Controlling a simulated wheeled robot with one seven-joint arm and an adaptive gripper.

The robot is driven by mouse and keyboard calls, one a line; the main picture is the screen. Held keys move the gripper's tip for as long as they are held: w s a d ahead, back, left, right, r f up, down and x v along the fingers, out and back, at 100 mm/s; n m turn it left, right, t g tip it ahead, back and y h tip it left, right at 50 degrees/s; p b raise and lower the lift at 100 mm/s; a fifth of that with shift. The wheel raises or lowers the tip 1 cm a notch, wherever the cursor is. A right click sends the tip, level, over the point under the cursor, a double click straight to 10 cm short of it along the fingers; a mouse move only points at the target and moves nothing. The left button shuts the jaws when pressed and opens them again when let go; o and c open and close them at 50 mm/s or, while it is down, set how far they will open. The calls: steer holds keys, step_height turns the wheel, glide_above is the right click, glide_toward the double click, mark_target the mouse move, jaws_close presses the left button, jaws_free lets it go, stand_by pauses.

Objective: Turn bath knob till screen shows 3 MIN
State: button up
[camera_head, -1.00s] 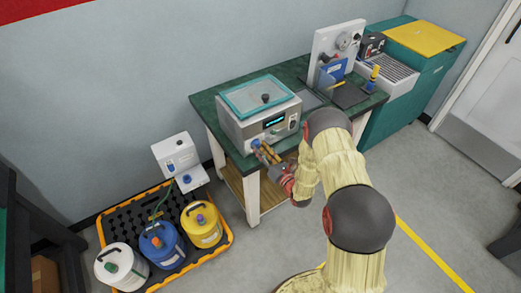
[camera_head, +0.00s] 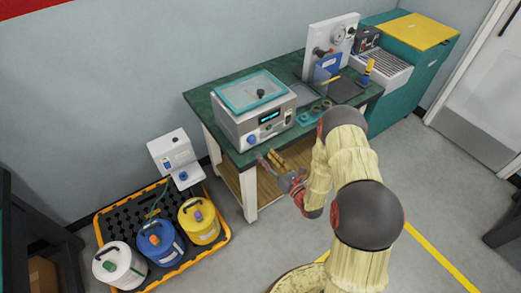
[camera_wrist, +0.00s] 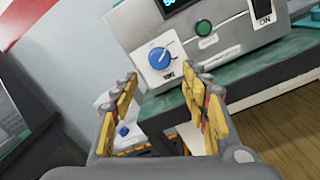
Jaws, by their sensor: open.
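The bath (camera_head: 262,130) is a grey box with a teal-framed lid on the green table's left end. Its blue knob (camera_head: 252,139) is on the front panel, below and left of the small lit screen (camera_head: 270,117). The screen text is too small to read. In the wrist view the blue knob (camera_wrist: 160,57) has a white pointer line, and only a bottom strip of the screen (camera_wrist: 172,4) shows. My gripper (camera_head: 271,160) is open and empty, in front of the bath and apart from the knob. Its yellow-padded fingers (camera_wrist: 168,95) show below the knob in the wrist view.
A green button (camera_wrist: 204,27) and an ON switch (camera_wrist: 262,10) sit right of the knob. Small ring-shaped parts (camera_head: 315,111) lie on the table right of the bath. Blue, yellow and white containers (camera_head: 160,241) stand on a black-and-orange tray at lower left.

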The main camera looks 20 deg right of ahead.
steer(key=v, duration=0.4)
stand_by(0.5)
